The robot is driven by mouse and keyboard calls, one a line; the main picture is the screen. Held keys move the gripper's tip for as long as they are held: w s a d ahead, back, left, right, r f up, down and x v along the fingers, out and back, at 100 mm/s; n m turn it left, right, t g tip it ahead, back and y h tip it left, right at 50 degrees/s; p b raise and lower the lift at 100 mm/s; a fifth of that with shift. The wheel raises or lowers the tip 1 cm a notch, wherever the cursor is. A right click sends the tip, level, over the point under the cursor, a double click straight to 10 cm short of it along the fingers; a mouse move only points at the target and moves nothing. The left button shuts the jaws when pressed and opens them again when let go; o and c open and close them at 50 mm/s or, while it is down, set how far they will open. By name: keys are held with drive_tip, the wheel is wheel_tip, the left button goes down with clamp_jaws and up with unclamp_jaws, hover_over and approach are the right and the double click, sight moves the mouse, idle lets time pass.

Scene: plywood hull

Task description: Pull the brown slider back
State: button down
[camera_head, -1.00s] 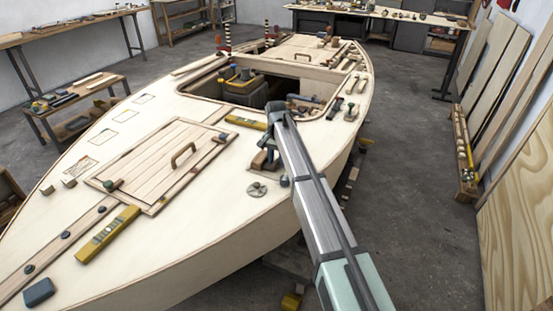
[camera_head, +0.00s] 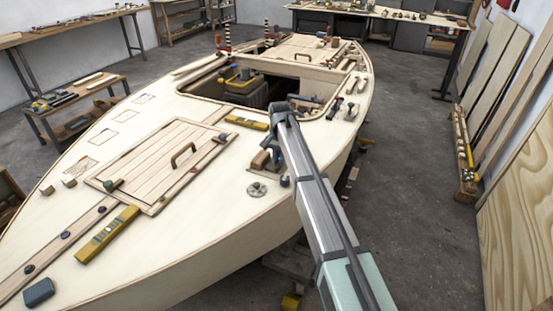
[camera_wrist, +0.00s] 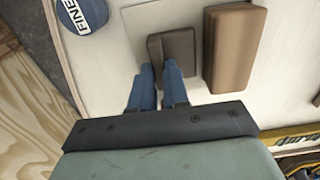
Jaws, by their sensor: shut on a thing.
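A dark brown slider piece (camera_wrist: 182,45) with a flat plate and a raised tab lies on the pale deck in the wrist view. My gripper (camera_wrist: 160,68) has its two blue fingers close together on the slider's tab, which they partly hide. The head view shows my gripper (camera_head: 271,150) low over the deck's right side, near the cockpit opening; its fingertips and the slider are hard to make out there. A lighter brown block (camera_wrist: 238,45) stands just right of the slider in the wrist view, apart from the fingers.
A yellow level (camera_head: 246,122) lies left of my gripper. A grey round fitting (camera_head: 257,189) sits nearby. The open cockpit (camera_head: 225,88) lies beyond, with several tools along its right side.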

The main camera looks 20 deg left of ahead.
drive_tip(key=shift+d, duration=1.15)
drive_tip(key=c, duration=1.1)
unclamp_jaws()
wheel_tip(320, 180, up, 14)
drive_tip(key=shift+f, duration=0.1)
